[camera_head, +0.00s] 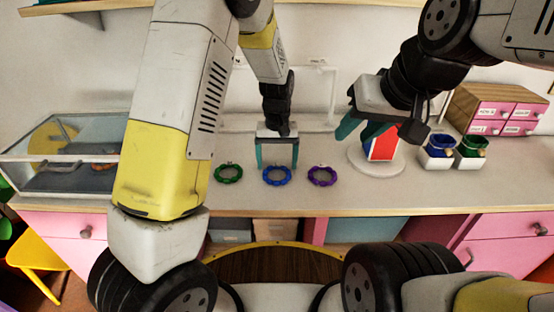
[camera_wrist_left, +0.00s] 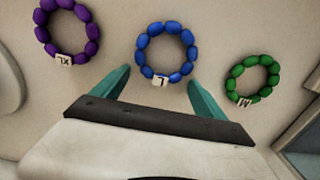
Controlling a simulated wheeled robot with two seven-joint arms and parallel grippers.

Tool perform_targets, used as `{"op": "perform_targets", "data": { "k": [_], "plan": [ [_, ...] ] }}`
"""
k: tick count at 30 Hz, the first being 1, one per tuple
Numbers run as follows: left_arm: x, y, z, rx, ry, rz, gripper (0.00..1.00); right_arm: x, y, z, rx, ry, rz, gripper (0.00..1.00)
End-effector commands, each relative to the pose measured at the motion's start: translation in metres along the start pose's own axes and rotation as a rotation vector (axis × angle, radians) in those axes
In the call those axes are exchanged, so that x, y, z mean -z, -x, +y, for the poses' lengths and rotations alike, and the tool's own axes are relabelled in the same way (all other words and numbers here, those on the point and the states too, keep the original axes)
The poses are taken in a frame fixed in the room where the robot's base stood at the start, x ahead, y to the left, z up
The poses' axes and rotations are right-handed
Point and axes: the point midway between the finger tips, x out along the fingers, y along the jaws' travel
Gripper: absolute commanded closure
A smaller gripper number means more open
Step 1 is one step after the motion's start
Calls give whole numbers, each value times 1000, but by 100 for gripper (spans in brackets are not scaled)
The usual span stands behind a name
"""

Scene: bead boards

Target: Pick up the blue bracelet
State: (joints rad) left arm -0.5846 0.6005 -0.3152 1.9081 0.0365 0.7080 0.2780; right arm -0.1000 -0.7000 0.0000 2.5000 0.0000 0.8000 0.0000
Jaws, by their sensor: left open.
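The blue bracelet (camera_head: 277,183) lies flat on the table between a green and a purple one. In the left wrist view the blue bracelet (camera_wrist_left: 188,38) is a ring of beads with a white tag marked L. My left gripper (camera_head: 277,167) is open and empty, pointing down just behind and above the blue bracelet. In the wrist view its teal fingertips (camera_wrist_left: 159,76) stand apart on either side of the bracelet's tagged edge. My right gripper (camera_head: 378,130) is over a round white stand at the right; its jaw opening is unclear.
The green bracelet (camera_head: 229,180) and purple bracelet (camera_head: 322,183) lie close on either side. A red, white and blue block (camera_head: 382,148) sits on the stand. Small bins (camera_head: 438,150) and a drawer box (camera_head: 495,108) stand right; a glass case (camera_head: 65,160) stands left.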

Motion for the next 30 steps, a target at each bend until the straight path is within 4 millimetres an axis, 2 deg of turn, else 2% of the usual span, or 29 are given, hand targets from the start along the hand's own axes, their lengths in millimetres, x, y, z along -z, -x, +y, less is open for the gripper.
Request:
{"op": "perform_targets", "data": {
  "k": [3, 13, 23, 30],
  "plan": [
    [0, 0, 0, 0, 0, 0, 17, 0, 0, 0, 0, 0, 0, 64],
    [0, 1, 0, -1, 0, 1, 82, 0, 0, 0, 0, 0, 0, 64],
    [1, 4, 0, -1, 0, 2, 83, 0, 0, 0, 0, 0, 0, 64],
    [1, 27, 1, -3, 1, 5, 83, 0, 0, 0, 0, 0, 0, 64]
  ]
}}
